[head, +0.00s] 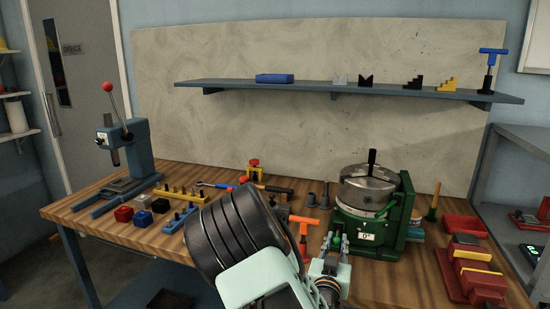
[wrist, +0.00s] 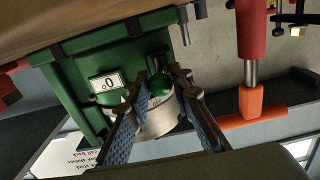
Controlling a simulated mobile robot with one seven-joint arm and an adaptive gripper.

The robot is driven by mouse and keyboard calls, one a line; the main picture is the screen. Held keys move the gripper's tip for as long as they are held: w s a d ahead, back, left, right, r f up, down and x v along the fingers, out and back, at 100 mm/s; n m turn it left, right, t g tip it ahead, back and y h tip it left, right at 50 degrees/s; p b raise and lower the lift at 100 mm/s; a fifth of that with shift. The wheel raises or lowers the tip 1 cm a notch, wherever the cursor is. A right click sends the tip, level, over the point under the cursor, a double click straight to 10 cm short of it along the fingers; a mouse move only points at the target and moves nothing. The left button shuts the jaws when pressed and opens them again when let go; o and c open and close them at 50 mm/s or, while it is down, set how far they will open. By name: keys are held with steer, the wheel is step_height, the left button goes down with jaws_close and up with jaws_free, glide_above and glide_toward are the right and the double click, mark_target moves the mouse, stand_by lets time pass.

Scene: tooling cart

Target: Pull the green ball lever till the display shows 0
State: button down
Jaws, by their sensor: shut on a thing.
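The green device (head: 405,200) with a round metal chuck (head: 368,187) on top stands on the wooden bench. Its white display (head: 367,237) reads 0°. It also reads 0° in the wrist view (wrist: 107,83), where the picture is tilted. The green ball (wrist: 162,86) of the lever sits between my fingers in the wrist view. My gripper (wrist: 155,87) is shut on it, one finger on each side. In the head view my gripper (head: 336,243) is at the device's front left, beside the display. The ball is mostly hidden there, and the lever's rod cannot be made out.
A blue press (head: 138,150) with a red-ball lever stands at the bench's left. Coloured blocks (head: 142,218) and tools lie left of my arm. A red vise (head: 475,270) stands at the right. An orange-handled part (head: 303,225) is close to my gripper's left.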

steer(key=shift+w+a, duration=0.2)
steer(key=shift+a, duration=0.45)
steer(key=shift+w+a+b, duration=0.3)
steer(key=shift+w+a, duration=0.1)
steer(key=shift+a, duration=0.2)
steer(key=shift+b, duration=0.3)
steer(key=c, duration=1.7)
jaws_free()
steer(key=shift+o, duration=0.2)
steer(key=shift+s+d, duration=0.1)
steer(key=shift+d, duration=0.05)
steer(key=shift+s, duration=0.1)
